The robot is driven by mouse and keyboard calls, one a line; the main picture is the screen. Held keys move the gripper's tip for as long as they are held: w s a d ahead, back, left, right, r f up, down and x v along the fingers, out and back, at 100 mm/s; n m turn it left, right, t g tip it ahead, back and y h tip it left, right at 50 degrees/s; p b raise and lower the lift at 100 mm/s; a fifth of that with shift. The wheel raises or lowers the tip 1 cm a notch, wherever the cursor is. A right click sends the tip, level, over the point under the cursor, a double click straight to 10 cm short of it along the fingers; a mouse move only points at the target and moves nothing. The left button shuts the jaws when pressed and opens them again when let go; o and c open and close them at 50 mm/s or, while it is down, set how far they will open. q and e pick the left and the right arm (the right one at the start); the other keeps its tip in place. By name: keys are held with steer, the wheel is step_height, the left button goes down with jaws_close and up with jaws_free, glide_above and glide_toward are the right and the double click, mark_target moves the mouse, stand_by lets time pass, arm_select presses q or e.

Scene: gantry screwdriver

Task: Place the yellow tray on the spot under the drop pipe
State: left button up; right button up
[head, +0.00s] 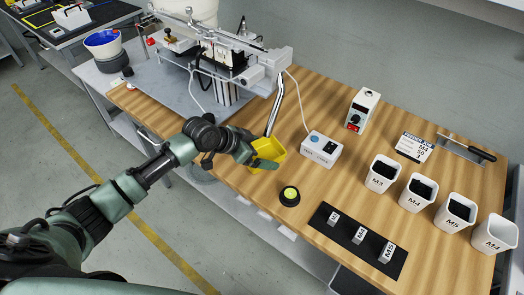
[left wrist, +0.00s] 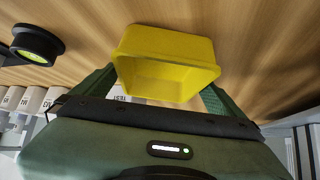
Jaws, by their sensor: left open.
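The yellow tray (head: 268,151) stands on the wooden table in the head view, below the lower end of the metal drop pipe (head: 276,104). My left gripper (head: 262,154) is at the tray, with one finger on its near side. In the left wrist view the tray (left wrist: 167,60) lies between the two green fingers of my left gripper (left wrist: 160,88), which are open; I cannot tell whether they touch its sides. The gripper partly hides the tray in the head view. My right gripper is not in view.
A black button with a yellow-green top (head: 290,195) stands right of the tray. A grey control box (head: 321,149) is close behind it. Several white bins (head: 416,192) and a black mat (head: 336,243) with labelled blocks occupy the right side. The machine (head: 220,50) stands behind.

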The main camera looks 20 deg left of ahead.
arm_select(q)
steer(key=v, duration=1.1)
steer(key=shift+a+r, duration=0.15)
steer(key=shift+r, duration=0.05)
steer(key=shift+s, duration=0.15)
stand_by(0.7)
